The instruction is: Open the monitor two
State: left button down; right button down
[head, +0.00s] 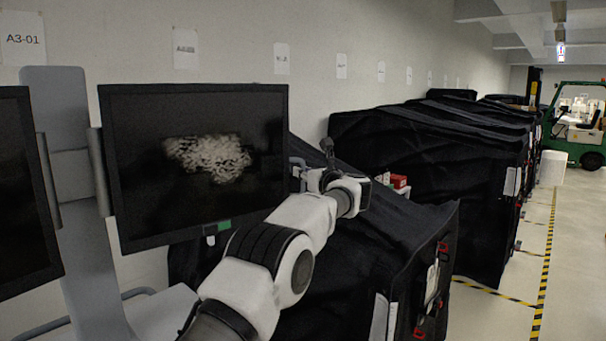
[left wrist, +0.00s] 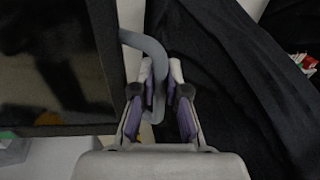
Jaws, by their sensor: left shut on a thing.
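A large dark monitor (head: 140,170) with a pale patch on its screen hangs from a grey stand (head: 75,205) in the head view. Its edge also shows at the left of the left wrist view (left wrist: 50,70). A curved grey handle (left wrist: 151,45) comes off the monitor's side edge. My left gripper (head: 298,172) is at the monitor's right edge. In the left wrist view its two fingers (left wrist: 160,85) are closed around the handle, one on each side. The gripper's tips are small and partly hidden in the head view. My right gripper is in neither view.
Another dark screen (head: 22,190) is at the far left on the same stand. Black-covered carts (head: 420,235) stand close behind and right of my arm. Small red and white boxes (head: 398,181) lie among them. A green forklift (head: 585,135) stands far right; the floor aisle (head: 575,270) is clear.

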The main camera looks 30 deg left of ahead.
pick_arm(q)
jog(key=shift+f, duration=0.15)
jog(key=c, duration=1.2)
grip_release()
jog(key=shift+w+a, duration=0.1)
jog(key=v, duration=1.2)
